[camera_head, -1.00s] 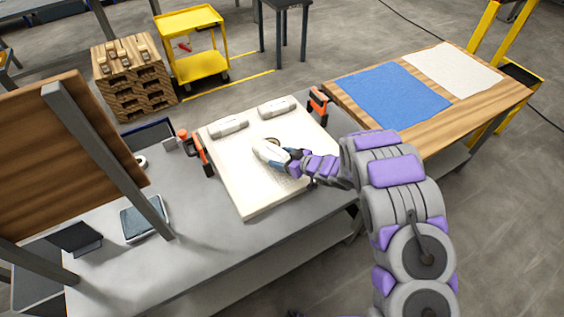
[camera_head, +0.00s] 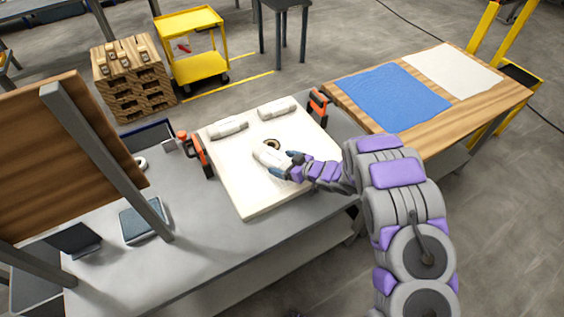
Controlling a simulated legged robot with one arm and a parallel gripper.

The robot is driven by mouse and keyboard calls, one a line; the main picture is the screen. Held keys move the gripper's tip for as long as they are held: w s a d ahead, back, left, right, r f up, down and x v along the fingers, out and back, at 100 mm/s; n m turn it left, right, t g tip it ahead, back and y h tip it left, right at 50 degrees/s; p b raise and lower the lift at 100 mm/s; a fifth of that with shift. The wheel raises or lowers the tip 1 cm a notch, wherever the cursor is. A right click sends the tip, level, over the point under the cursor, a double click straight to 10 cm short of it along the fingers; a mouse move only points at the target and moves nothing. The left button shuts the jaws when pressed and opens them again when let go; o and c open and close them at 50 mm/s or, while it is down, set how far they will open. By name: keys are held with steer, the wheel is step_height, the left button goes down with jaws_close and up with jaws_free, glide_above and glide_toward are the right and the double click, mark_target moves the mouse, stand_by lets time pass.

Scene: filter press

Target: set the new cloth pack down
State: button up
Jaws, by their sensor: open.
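The cloth pack (camera_head: 266,156) is a small white roll. It appears to lie on the pale filter plate (camera_head: 250,197), just below the plate's dark round centre hole (camera_head: 272,144). My gripper (camera_head: 285,162) is open at the pack's right end, with its dark fingers close to it. Whether the fingers still touch the pack is too small to tell. Two similar white rolled packs (camera_head: 228,127) (camera_head: 277,108) lie along the plate's far edge.
Orange clamps (camera_head: 200,155) (camera_head: 317,103) stand at the plate's left and right sides on the grey bench (camera_head: 190,262). A wooden table (camera_head: 430,122) at right holds a blue cloth (camera_head: 395,95) and a white cloth (camera_head: 452,70). A tablet-like device (camera_head: 143,220) lies left.

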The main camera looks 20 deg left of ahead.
steer(key=p+v, duration=0.2)
steer(key=v, duration=0.9)
steer(key=shift+d+r, duration=0.1)
